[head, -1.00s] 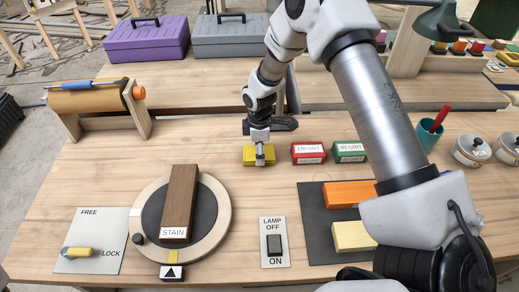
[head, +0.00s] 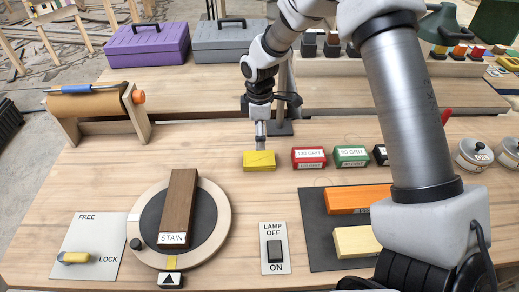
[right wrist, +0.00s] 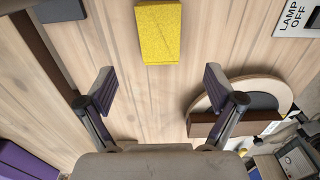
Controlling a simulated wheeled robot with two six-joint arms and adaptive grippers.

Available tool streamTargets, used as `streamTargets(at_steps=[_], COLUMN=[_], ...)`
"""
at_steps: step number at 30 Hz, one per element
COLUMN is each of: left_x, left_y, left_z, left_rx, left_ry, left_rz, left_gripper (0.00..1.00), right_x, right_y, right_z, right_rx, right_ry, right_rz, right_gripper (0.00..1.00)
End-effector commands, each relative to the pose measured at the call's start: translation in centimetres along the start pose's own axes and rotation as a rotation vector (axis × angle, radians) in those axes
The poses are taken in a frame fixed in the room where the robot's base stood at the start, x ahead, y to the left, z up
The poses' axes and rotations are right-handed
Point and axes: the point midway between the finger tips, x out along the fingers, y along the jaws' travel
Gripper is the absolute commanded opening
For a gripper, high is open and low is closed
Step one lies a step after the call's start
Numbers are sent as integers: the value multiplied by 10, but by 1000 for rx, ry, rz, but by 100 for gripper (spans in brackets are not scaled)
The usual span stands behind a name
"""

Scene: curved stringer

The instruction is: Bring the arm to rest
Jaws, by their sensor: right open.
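My right arm reaches in from the right in the head view. Its gripper (head: 261,143) is above and just behind a yellow block (head: 259,161) on the bench. In the right wrist view the fingers of my right gripper (right wrist: 160,88) are spread wide with nothing between them. The yellow block (right wrist: 159,33) lies beyond the fingertips there, apart from them. My left gripper is not in view.
A red block (head: 309,158) and a green block (head: 351,156) stand right of the yellow block. A round turntable (head: 223,222) bears a brown STAIN block (head: 179,207). A lamp switch plate (head: 274,247) is in front. A paper roll holder (head: 139,118) stands at left.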

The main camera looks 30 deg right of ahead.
Motion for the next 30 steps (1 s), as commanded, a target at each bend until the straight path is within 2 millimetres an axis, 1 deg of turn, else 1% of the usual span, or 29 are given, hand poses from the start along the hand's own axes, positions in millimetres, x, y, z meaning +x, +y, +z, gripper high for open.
streamTargets(at_steps=[1,3,6,21,23,30], left_x=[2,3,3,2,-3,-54], left_y=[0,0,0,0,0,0], left_z=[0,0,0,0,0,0], left_rx=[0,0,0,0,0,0], left_ry=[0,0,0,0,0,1], left_rz=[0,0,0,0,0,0], left_gripper=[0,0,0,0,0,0], right_x=[-9,-19,-26,-28,-33,-83], right_y=[0,0,0,0,0,0], right_z=[0,0,0,0,0,0], right_rx=[0,-1,-1,0,0,0], right_ry=[1,0,0,-1,0,0], right_rz=[2,1,0,-1,-1,-1], right_gripper=[92,92,92,92,92,92])
